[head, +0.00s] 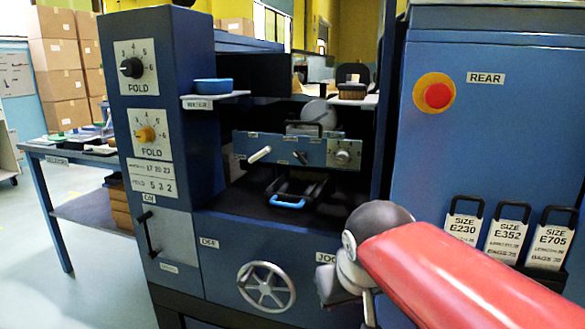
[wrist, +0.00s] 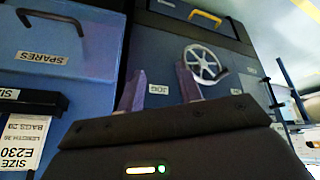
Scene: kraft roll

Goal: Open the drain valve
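I can read no label naming a drain valve, so I cannot tell which control it is. Candidates on the blue machine include a spoked grey handwheel (head: 266,286) low on the front, also in the wrist view (wrist: 206,63), and a black lever handle (head: 148,234) on the grey panel at the left. The wrist view also shows a yellow handle (wrist: 205,17) at the top. My gripper (wrist: 160,74) has its two fingers apart with nothing between them. It faces the lower front near the JOG label, clear of the handwheel. In the head view my red arm hides part of the front.
Size tags (head: 508,234) hang on the right cabinet below a red button (head: 438,95). A drawer marked SPARES (wrist: 60,55) is close at the left of the wrist view. A blue side table (head: 70,150) stands left, with open floor before it.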

